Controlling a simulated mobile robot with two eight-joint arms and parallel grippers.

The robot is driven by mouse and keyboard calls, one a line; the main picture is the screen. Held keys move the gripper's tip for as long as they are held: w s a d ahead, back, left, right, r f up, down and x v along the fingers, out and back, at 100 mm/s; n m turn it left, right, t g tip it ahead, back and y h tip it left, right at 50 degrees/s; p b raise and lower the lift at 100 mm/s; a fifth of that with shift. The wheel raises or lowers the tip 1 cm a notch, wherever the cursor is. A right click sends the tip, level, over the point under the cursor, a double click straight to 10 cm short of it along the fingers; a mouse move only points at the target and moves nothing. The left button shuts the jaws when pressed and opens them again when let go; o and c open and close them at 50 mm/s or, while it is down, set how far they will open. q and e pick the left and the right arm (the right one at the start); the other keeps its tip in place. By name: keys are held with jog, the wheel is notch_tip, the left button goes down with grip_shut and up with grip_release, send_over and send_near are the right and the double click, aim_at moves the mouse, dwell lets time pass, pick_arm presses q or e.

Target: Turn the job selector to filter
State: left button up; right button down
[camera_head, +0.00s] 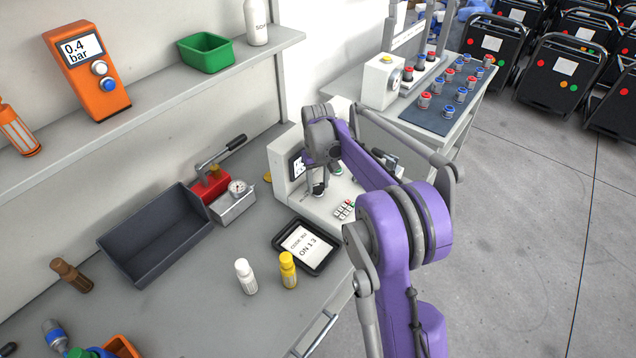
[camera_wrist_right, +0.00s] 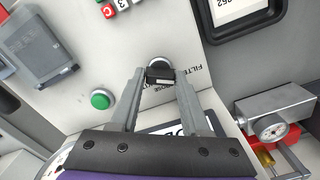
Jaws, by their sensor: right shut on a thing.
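The job selector (camera_wrist_right: 159,66) is a dark knob with a pale rim on the sloped panel of the white tester (camera_head: 284,178). In the wrist view the word FILTER (camera_wrist_right: 194,76) is printed right of the knob, and another label lies partly hidden below it. My right gripper (camera_wrist_right: 161,78) is closed around the knob, one finger on each side. In the head view my right gripper (camera_head: 318,186) points down at the panel and hides most of the knob. Exactly which label the knob points at is unclear. My left gripper is out of view.
A green button (camera_wrist_right: 100,99) and a keypad (camera_head: 345,209) sit near the knob. A gauge device (camera_head: 233,204) and grey bin (camera_head: 120,243) lie left.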

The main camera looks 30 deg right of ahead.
aim_at(317, 186)
dwell(0.3)
jog(key=shift+c, duration=1.9)
grip_release()
jog(key=shift+r, duration=0.15)
notch_tip(317, 186, up, 11)
jog(key=shift+f, duration=0.2)
jog(key=s+a+t, duration=0.3)
jog(key=s+a, duration=0.7)
jog(key=s, duration=0.4)
jog(key=s+a+f+t, duration=0.1)
jog(key=s+a+f, duration=0.1)
jog(key=s+f, duration=0.2)
jog(key=s+a+f+n+t, duration=0.1)
jog(key=s+a+f, duration=0.2)
jog(key=s, duration=0.7)
jog(key=shift+s+f+t, duration=0.3)
jog(key=shift+s+f, duration=0.05)
jog(key=shift+f, duration=0.15)
